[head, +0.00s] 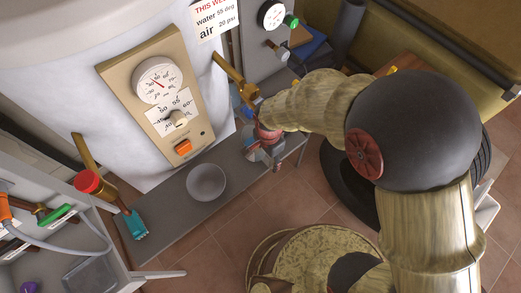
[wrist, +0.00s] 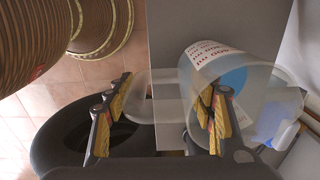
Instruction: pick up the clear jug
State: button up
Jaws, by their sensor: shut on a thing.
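The clear jug (wrist: 235,90) shows in the wrist view, right of centre. It is see-through, with a white printed label and a blue round patch. My gripper (wrist: 165,95) has its left finger to the left of the jug and its right finger overlapping the jug's side. A pale translucent part, perhaps the handle, lies between the fingers. My gripper is shut on the jug. In the head view my gripper (head: 264,138) is over the far right end of the grey bench; the jug is too hidden there to make out.
A grey bowl (head: 206,182) and a teal brush (head: 135,222) rest on or by the grey bench (head: 180,215). The boiler panel (head: 158,95) stands behind it. A bottle with blue parts (wrist: 275,120) is right of the jug. A black tyre (wrist: 70,140) lies below left.

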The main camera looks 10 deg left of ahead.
jog(key=shift+f, duration=0.1)
jog(key=c, duration=0.4)
jog(key=shift+o, duration=0.2)
jog(key=shift+r, duration=0.5)
notch_tip(320, 180, up, 2)
jog(key=shift+r+p, duration=0.15)
jog(key=shift+p, duration=0.45)
jog(key=s+d+r+p, duration=0.5)
jog(key=s+d+r, duration=0.2)
jog(key=s+r, duration=0.3)
jog(key=shift+s, duration=1.1)
